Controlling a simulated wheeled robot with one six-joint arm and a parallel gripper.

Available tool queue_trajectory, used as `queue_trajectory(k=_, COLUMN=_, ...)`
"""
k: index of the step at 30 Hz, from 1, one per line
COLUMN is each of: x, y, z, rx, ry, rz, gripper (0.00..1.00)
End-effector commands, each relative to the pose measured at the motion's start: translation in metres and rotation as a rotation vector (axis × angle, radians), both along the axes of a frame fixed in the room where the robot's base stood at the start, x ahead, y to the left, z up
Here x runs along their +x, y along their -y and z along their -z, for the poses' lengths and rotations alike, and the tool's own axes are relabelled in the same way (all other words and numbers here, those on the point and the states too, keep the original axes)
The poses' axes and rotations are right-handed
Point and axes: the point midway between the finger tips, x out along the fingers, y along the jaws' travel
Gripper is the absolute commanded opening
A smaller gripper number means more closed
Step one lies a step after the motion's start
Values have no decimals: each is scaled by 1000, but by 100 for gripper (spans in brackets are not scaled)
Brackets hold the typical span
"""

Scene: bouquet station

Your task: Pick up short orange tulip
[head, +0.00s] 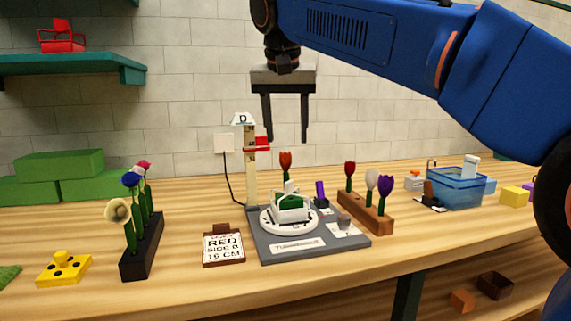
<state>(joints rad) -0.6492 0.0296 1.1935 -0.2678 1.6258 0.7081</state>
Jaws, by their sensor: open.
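An orange-red tulip (286,160) stands upright at the middle of the bench; its lower stem is hidden by the white holder (291,207) on the round turntable, so I cannot tell what it stands in. My gripper (290,139) is open and empty, pointing down. In the picture its fingertips are just above the tulip's bloom, apart from it; the depth between them is unclear. A wooden block (365,213) to the right holds a red tulip (350,176), a white one (371,180) and a purple one (385,190).
A grey turntable base (262,253) bears a ruler post (250,175) with a red marker. A black block (141,250) with flowers and a card (223,245) reading "RED SIDE B 16 CM" stand left. A blue bin (456,192) is right. Bare bench lies in front.

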Motion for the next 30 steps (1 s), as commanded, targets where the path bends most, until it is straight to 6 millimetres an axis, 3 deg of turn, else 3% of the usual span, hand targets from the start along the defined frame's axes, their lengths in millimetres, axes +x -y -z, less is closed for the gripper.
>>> queue_trajectory(k=5, x=3, y=0, z=8, rx=-1, ry=-1, rz=0, gripper=52)
queue_trajectory(k=16, x=22, y=-3, z=47, rx=-1, ry=0, rz=1, gripper=52)
queue_trajectory(k=26, x=24, y=-3, z=52, rx=0, ry=0, rz=0, gripper=52)
queue_trajectory(k=30, x=24, y=-3, z=52, rx=0, ry=0, rz=0, gripper=19)
